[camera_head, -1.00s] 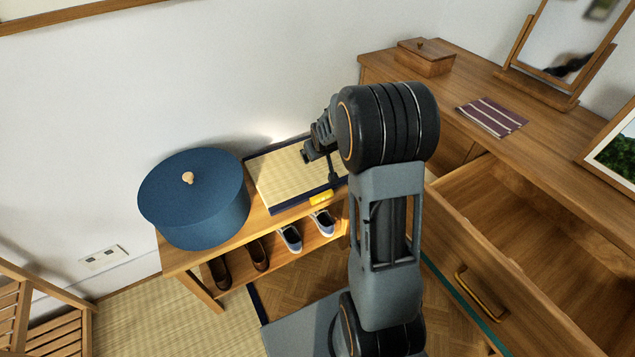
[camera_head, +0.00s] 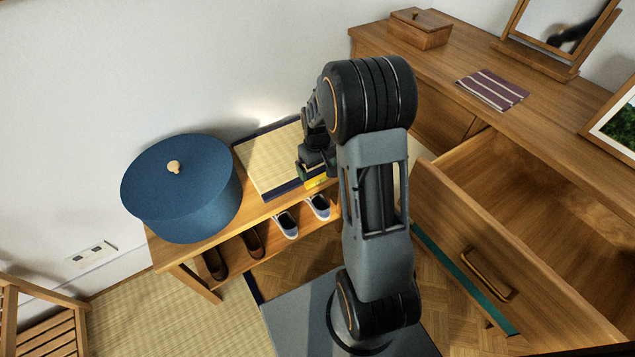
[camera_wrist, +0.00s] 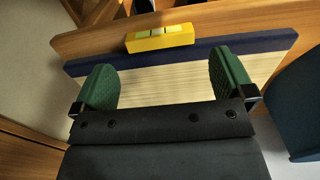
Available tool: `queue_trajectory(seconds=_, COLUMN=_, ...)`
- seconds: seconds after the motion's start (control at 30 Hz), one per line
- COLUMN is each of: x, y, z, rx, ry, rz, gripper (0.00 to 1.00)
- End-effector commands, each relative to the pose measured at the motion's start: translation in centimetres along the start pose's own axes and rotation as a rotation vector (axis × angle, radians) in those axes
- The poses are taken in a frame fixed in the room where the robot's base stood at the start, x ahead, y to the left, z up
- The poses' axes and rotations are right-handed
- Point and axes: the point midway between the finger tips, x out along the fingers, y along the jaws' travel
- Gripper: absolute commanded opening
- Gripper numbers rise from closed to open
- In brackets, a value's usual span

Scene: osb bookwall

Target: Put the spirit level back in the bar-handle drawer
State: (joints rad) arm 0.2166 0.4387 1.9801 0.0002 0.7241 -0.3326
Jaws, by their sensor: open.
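The yellow spirit level (camera_wrist: 160,38) lies near the blue-edged border of a small tatami mat (camera_wrist: 190,88) on the shoe bench. In the head view the level (camera_head: 317,182) shows just below my gripper (camera_head: 313,165), partly hidden by it. In the wrist view my gripper (camera_wrist: 162,82) is open, its two green-padded fingers apart. The level lies beyond the fingertips, centred between them, and nothing is held. The bar-handle drawer (camera_head: 500,240) stands pulled open at the right, with its curved bar handle (camera_head: 488,275) on the front. The part of its inside that shows looks empty.
A round blue box (camera_head: 185,195) stands on the bench (camera_head: 165,255) left of the mat, with shoes (camera_head: 286,225) on the shelf below. The dresser top holds a wooden box (camera_head: 420,28), a striped cloth (camera_head: 492,90) and a mirror.

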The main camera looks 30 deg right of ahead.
Motion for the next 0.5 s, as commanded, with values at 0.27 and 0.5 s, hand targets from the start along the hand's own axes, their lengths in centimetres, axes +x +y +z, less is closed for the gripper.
queue_trajectory(seconds=0.27, x=1.3, y=0.1, z=0.1, rx=0.002, ry=0.000, rz=0.000, gripper=1.00)
queue_trajectory(seconds=0.5, x=4.2, y=0.2, z=0.3, rx=0.003, ry=-0.002, rz=0.000, gripper=1.00)
